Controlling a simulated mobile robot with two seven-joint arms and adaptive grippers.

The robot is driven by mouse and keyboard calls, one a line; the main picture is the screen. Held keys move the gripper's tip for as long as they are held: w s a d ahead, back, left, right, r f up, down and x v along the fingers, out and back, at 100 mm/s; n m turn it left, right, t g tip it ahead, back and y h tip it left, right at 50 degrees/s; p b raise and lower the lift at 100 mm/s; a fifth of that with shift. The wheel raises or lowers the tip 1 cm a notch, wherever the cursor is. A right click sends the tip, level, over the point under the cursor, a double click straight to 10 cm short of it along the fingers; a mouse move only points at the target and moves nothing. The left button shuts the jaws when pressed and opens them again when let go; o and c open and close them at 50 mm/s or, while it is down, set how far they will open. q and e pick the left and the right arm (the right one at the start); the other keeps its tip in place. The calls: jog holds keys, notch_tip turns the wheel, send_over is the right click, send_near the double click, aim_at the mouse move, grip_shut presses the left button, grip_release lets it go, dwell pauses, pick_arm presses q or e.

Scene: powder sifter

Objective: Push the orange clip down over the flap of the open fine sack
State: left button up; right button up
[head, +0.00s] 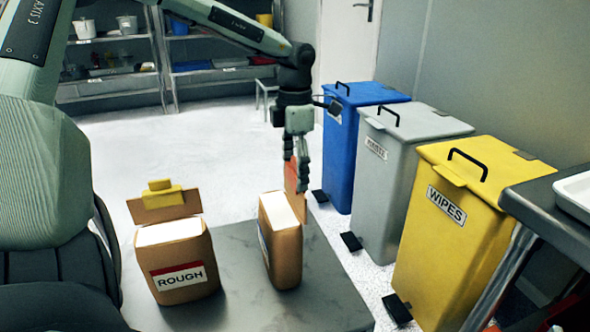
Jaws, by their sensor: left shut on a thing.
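The fine sack (283,255) is a brown paper sack standing upright on the grey table, its white top showing and its label turned mostly away. Its flap (302,207) stands up at the back right. My left gripper (297,178) points down right at this flap, with its fingers shut on the orange clip (290,173). The fingers hide much of the clip and flap, so I cannot tell how far the clip sits over the flap. My right gripper is not in view.
The ROUGH sack (182,249) stands at left, with a yellow clip (162,194) on its raised flap. Blue (365,95), grey (412,180) and yellow (470,240) bins stand at right. The grey table (325,290) is bare around the sacks. Shelves (110,78) line the back.

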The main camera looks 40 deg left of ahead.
pick_arm(q)
jog(key=shift+s+f, duration=0.15)
jog(key=shift+f, duration=0.1)
jog(key=o, duration=1.5)
jog(key=shift+c, duration=0.2)
jog(key=shift+r, duration=0.15)
notch_tip(320, 180, up, 12)
jog(key=shift+f, duration=0.1)
